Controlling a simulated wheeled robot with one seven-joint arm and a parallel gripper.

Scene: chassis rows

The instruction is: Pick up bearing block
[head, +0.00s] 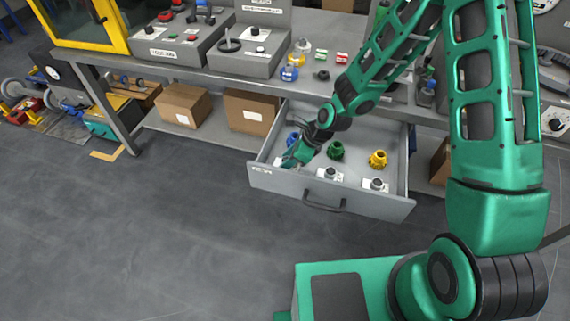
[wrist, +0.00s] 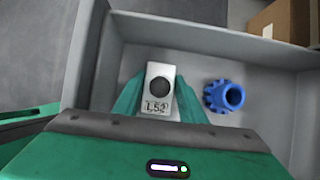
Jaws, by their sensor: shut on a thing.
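The bearing block (wrist: 158,78) is a pale grey block with a dark round bore and the label L52. In the wrist view it sits between the two green fingers of my gripper (wrist: 160,94), which is shut on it. In the head view my gripper (head: 291,160) is low inside the open drawer (head: 260,178) at its front left, and the held block is mostly hidden there. I cannot tell whether the block touches the drawer floor.
A blue gear (wrist: 224,95) lies just right of the block. The drawer also holds a green gear (head: 336,150), a yellow gear (head: 378,159) and two more blocks (head: 330,174) (head: 376,184). Cardboard boxes (head: 250,112) stand on the shelf left of the drawer.

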